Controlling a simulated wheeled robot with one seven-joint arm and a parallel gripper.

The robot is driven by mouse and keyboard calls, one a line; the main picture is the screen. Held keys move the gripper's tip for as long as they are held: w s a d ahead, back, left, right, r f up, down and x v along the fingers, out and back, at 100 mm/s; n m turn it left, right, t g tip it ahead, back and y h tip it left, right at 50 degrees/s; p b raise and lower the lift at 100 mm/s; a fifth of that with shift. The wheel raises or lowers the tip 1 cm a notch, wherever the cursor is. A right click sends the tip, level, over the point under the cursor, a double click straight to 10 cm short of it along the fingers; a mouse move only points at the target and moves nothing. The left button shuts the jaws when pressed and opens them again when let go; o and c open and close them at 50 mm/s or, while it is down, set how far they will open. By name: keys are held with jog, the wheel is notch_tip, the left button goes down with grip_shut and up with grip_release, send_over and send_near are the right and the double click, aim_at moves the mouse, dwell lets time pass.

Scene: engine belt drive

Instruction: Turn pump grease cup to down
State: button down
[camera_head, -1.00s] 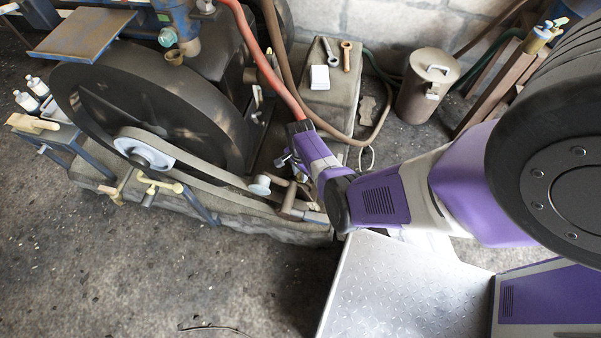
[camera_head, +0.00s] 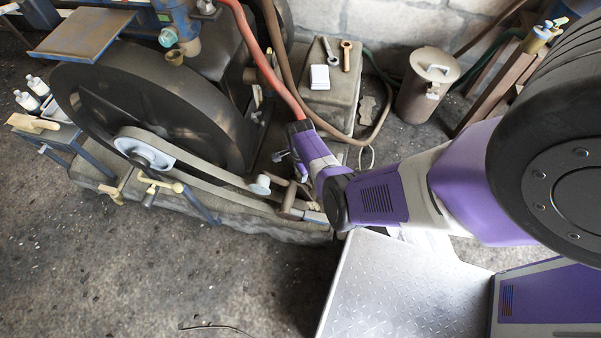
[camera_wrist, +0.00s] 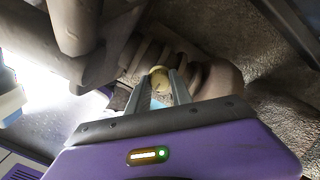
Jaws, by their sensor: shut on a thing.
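In the wrist view, a small yellowish, rounded piece that looks like the pump grease cup (camera_wrist: 158,79) sits between the two grey fingers of my gripper (camera_wrist: 160,86). My gripper is shut on it, with one finger on each side. Brown, ridged metal parts are right behind it. The way the cup points is hard to tell. In the head view, my purple wrist is beside the engine base, to the right of the big flywheel. The cup and the fingertips cannot be made out clearly there.
The dark flywheel (camera_head: 150,105) and the belt (camera_head: 225,190) are left of my arm. A red hose (camera_head: 262,68) runs down close to my wrist. A lidded metal can (camera_head: 425,88) stands at the back right. The front-left floor is mostly clear.

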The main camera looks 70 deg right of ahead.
jog(key=c, duration=1.1)
grip_release()
jog(key=shift+c, duration=0.2)
jog(key=shift+r+p, duration=1.6)
jog(key=shift+r, duration=2.3)
